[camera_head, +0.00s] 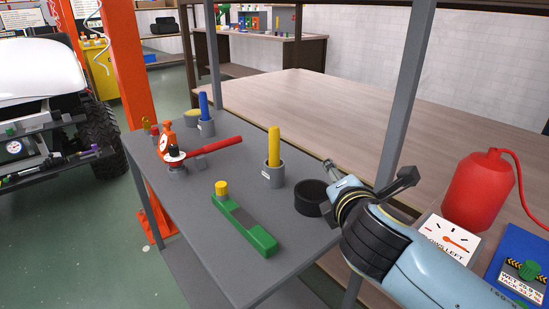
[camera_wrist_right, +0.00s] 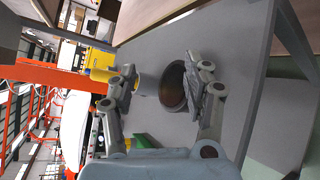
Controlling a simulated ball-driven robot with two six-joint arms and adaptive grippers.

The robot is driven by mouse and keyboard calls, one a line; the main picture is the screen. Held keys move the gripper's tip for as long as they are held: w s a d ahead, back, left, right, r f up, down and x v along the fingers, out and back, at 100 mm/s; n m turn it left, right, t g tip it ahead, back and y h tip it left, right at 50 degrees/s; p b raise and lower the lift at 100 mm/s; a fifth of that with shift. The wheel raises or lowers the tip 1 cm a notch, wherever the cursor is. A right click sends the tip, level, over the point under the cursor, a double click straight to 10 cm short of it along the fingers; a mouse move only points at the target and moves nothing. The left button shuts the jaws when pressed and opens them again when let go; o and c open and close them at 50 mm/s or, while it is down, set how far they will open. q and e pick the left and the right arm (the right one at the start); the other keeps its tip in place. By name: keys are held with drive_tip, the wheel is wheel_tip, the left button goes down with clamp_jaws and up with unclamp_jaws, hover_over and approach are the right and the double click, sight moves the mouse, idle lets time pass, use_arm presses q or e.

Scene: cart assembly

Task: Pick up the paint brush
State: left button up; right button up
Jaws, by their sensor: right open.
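I cannot tell for sure which item is the paint brush. Upright handles stand in grey holders on the grey cart: a yellow one (camera_head: 274,146) near the middle and a blue one (camera_head: 204,107) at the back. My right gripper (camera_head: 366,176) is open and empty at the cart's right side, by a dark round cup (camera_head: 309,197). In the right wrist view, the open fingers (camera_wrist_right: 167,86) frame that cup (camera_wrist_right: 174,86), with the yellow handle (camera_wrist_right: 98,75) beyond the left finger. My left gripper is out of view.
A green block tool (camera_head: 247,228) with a yellow knob and a red-handled tool (camera_head: 215,145) lie on the cart (camera_head: 200,210). Grey posts rise at the cart's corners. A wooden table (camera_head: 330,110) stands behind. A red extinguisher-like bottle (camera_head: 476,190) is at right.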

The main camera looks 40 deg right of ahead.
sight(276, 136)
drive_tip(key=w+a+r+n+t+y, duration=0.1)
drive_tip(key=w+n, duration=0.3)
drive_tip(key=n, duration=0.1)
drive_tip(key=w+a+n+t+y, duration=0.1)
drive_tip(key=w+n+t, duration=0.1)
drive_tip(key=w+n, duration=0.2)
drive_tip(key=w+a+r+n+t+y, duration=0.1)
drive_tip(key=w+a+n+t, duration=0.1)
drive_tip(key=w+n, duration=0.2)
drive_tip(key=shift+w+r+n, duration=0.15)
drive_tip(key=shift+r+n, duration=0.2)
drive_tip(key=shift+n, duration=0.75)
drive_tip(key=x, duration=0.5)
drive_tip(key=shift+w+d+r, duration=0.15)
drive_tip(key=shift+w+r, duration=0.1)
drive_tip(key=shift+w, duration=0.15)
clamp_jaws()
